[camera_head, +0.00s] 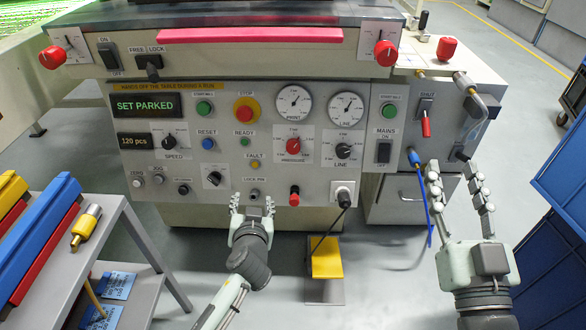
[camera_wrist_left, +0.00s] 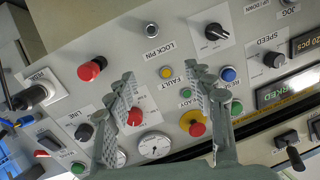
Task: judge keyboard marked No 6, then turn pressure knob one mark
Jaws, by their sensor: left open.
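A red knob (camera_head: 293,146) with a marked dial sits below the PRINT gauge (camera_head: 294,103). It also shows in the left wrist view (camera_wrist_left: 135,117), partly behind a finger. Its label is too small to read for certain. A black LINE knob (camera_head: 343,151) is to its right. My left gripper (camera_head: 252,203) is open and empty in front of the lower panel near the LOCK PIN, below and left of the red knob. Its spread fingers also show in the left wrist view (camera_wrist_left: 163,80). My right gripper (camera_head: 452,175) is open and empty at the right. I cannot identify a keyboard marked No 6.
The green display (camera_head: 146,105) reads SET PARKED; another (camera_head: 134,141) reads 120 pcs. A yellow-ringed red stop button (camera_head: 245,110) and a red lower knob (camera_head: 294,196) stick out. A grey side table (camera_head: 128,218) stands left, blue crates (camera_head: 560,190) right. A yellow pedal (camera_head: 327,258) is below.

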